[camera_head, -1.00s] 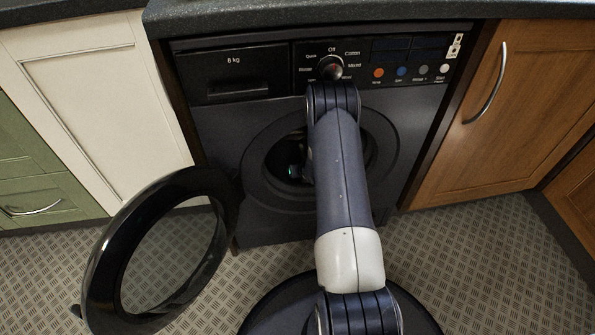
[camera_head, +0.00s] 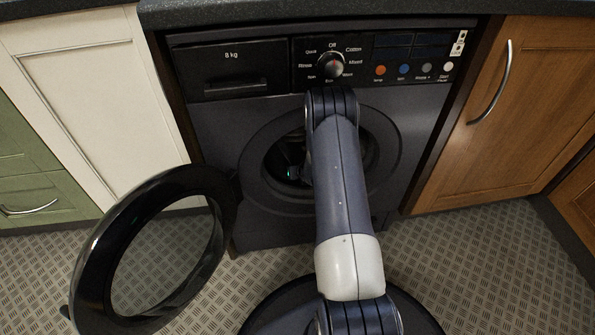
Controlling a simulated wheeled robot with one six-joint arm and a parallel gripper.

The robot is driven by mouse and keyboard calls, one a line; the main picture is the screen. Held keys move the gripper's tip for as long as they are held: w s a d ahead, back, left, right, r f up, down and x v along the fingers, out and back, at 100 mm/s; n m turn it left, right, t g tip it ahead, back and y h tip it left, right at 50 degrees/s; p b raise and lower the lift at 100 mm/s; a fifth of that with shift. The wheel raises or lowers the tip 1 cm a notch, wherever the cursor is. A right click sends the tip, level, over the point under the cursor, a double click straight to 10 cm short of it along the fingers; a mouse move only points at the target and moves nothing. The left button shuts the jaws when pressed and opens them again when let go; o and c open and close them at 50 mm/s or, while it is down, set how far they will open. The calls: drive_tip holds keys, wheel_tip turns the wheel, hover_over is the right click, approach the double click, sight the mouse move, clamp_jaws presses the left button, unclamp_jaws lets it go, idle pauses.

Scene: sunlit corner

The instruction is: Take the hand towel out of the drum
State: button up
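The washing machine (camera_head: 215,135) stands under the counter with its round drum opening (camera_head: 255,180) facing me. Its dark door (camera_head: 95,275) is swung wide open to the left. My arm reaches forward to the opening and covers much of it. A dark part of my wrist with a small green light shows inside the opening, left of the arm. My gripper's fingers are hidden in the dark drum or behind my arm, so I cannot see whether they hold anything. The hand towel is not visible.
The open door ring stands over the patterned floor (camera_head: 240,285) at the left. A cream cupboard (camera_head: 95,100) and green drawers (camera_head: 35,185) are at the left, a wooden cupboard (camera_head: 525,120) at the right. The dark counter (camera_head: 400,10) runs above the machine.

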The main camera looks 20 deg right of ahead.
clamp_jaws()
idle(0.8)
wheel_tip(320, 180, up, 7)
drive_tip(key=p, duration=0.2)
drive_tip(key=shift+p, duration=0.35)
